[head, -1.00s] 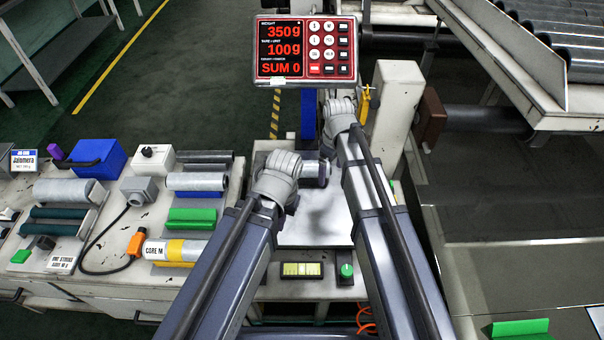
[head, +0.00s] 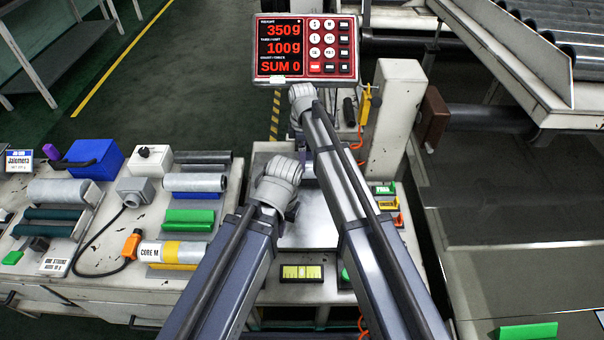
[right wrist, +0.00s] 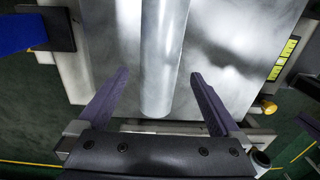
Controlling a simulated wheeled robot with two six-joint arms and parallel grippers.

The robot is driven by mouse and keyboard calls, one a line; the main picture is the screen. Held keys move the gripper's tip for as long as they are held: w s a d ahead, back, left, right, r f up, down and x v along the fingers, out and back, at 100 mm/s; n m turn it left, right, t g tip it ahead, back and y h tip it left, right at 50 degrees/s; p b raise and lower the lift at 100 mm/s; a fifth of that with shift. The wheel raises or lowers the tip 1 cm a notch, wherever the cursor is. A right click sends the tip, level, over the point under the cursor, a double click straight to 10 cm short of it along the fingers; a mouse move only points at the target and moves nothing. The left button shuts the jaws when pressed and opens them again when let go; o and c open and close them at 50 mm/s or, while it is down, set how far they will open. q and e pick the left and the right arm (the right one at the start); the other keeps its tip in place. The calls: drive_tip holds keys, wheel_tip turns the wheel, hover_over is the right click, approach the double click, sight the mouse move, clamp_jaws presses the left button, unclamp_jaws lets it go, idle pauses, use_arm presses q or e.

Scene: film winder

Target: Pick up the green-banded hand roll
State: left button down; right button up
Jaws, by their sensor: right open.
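In the right wrist view a smooth pale grey roll (right wrist: 160,50) lies on a shiny metal plate (right wrist: 228,60). My right gripper (right wrist: 160,78) is open, with one finger on each side of the roll's near end and a gap to each. No green band shows on the part of the roll in view.
A red display (head: 305,48) stands behind the plate and a white post (head: 393,118) to its right.

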drive_tip(key=shift+d+f+b, duration=0.1)
drive_tip(key=shift+f+b, duration=2.5)
drive_tip(key=shift+f, duration=0.05)
drive_tip(key=shift+r, duration=0.1)
clamp_jaws()
